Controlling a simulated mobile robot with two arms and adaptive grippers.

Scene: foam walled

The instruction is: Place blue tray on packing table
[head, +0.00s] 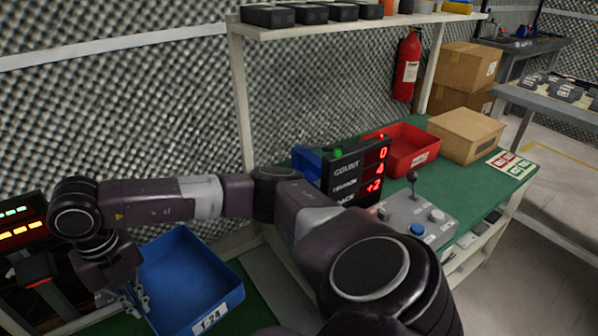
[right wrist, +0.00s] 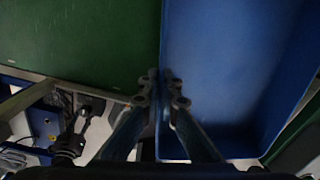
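The blue tray (head: 199,303), with a "T-24" label on its front, is at the lower left of the head view, by a green surface (head: 252,318). My right gripper (head: 137,303) is at the tray's left side. In the right wrist view its fingertips (right wrist: 161,82) close on the wall of the blue tray (right wrist: 235,65), one finger on each side. The tray looks empty. A green-topped table (head: 468,178) stands at the right; I cannot tell which green surface is the packing table. My left gripper is not in view.
On the right table are a red bin (head: 403,150), a cardboard box (head: 466,134), a count display (head: 357,172) and a control box (head: 413,218) with a lever. A lit panel (head: 22,222) stands at far left. A shelf (head: 350,22) rises behind.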

